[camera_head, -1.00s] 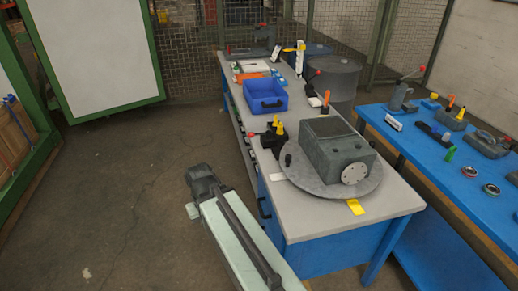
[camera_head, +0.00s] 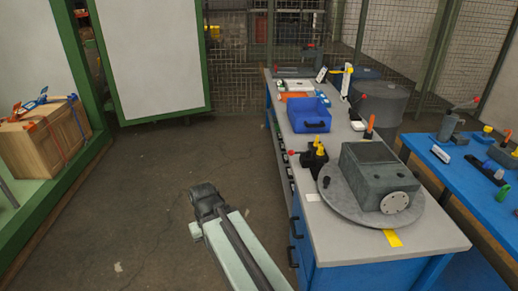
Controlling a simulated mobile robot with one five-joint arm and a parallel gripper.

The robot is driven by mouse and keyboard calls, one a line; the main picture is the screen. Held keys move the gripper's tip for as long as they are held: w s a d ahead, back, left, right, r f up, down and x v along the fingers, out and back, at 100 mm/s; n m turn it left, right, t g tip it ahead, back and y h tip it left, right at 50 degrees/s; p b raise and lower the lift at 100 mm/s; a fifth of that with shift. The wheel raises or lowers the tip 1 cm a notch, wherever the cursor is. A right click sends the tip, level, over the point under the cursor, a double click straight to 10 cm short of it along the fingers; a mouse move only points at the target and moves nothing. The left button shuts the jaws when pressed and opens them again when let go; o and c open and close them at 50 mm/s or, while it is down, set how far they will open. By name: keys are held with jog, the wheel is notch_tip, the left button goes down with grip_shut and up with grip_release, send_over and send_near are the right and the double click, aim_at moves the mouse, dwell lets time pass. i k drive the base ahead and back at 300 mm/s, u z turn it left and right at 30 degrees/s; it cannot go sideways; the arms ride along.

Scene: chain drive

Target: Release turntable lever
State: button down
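The turntable (camera_head: 345,205) is a round grey disc on the near end of the grey-topped workbench. A dark grey box-shaped housing (camera_head: 375,170) with a pale round flange sits on it. A short black knob (camera_head: 326,181) stands at the disc's left edge. Behind it, a black block (camera_head: 314,158) carries yellow knobs, and a red-tipped rod (camera_head: 292,152) sticks out to its left. I cannot tell which of these is the turntable lever. My arm reaches up from the bottom, left of the bench, and ends in a dark joint. No gripper fingers show.
A blue bin (camera_head: 308,113) stands farther back on the workbench (camera_head: 350,248). A yellow tag (camera_head: 393,238) lies at the turntable's front edge. A blue table (camera_head: 470,188) with tools is at the right. Open floor lies left of the bench; a strapped wooden crate (camera_head: 50,140) is far left.

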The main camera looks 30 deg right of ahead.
aim_at(309, 153)
jog(key=u, duration=0.55)
jog(key=i, duration=1.95)
jog(key=z, duration=0.65)
jog(key=k, duration=0.8)
jog(key=z, duration=0.25)
jog(key=i, duration=0.9)
jog(key=u, duration=0.1)
